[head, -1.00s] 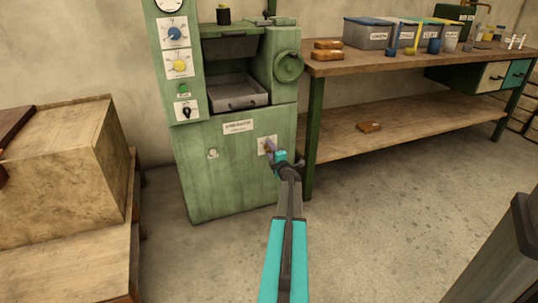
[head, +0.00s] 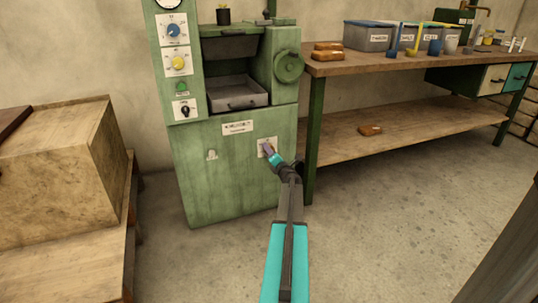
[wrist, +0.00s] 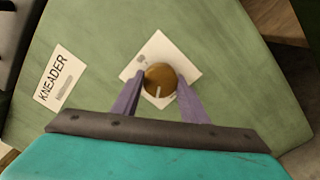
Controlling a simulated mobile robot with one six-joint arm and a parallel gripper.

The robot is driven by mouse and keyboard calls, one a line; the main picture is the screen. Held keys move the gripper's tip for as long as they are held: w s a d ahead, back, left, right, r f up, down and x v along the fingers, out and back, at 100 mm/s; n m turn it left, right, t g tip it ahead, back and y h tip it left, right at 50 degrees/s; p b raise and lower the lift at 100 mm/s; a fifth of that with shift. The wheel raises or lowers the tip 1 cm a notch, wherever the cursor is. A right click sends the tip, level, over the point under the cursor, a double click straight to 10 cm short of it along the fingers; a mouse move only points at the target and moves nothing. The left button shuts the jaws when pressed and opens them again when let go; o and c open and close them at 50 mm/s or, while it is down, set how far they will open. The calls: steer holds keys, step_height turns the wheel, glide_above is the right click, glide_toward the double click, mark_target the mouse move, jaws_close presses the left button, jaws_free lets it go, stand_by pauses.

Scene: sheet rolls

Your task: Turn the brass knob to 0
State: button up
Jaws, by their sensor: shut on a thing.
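The brass knob (wrist: 160,79) sits on a white square plate (wrist: 180,50) on the front of the green machine. In the wrist view its pale pointer line points down, towards my gripper's palm. My gripper (wrist: 158,82) has its two purple fingers on either side of the knob and is shut on it. The wrist view is tilted, so the plate and the KNEADER label (wrist: 61,78) appear turned. Marks on the plate are too small to read. In the head view the green machine (head: 225,180) stands ahead, and my gripper (head: 267,147) covers the knob.
Higher on the machine are a blue dial (head: 173,30), a yellow dial (head: 178,62), a green button (head: 181,87) and a black switch (head: 185,110). A workbench (head: 400,64) with bins stands right. A wooden crate (head: 60,150) stands left.

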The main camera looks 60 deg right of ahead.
steer(key=shift+w+a, duration=0.15)
steer(key=shift+w, duration=0.05)
steer(key=o, duration=1.1)
steer(key=shift+s, duration=0.1)
steer(key=shift+s, duration=0.15)
steer(key=shift+p+v, duration=2.05)
steer(key=shift+v, duration=4.65)
steer(key=shift+a, duration=0.1)
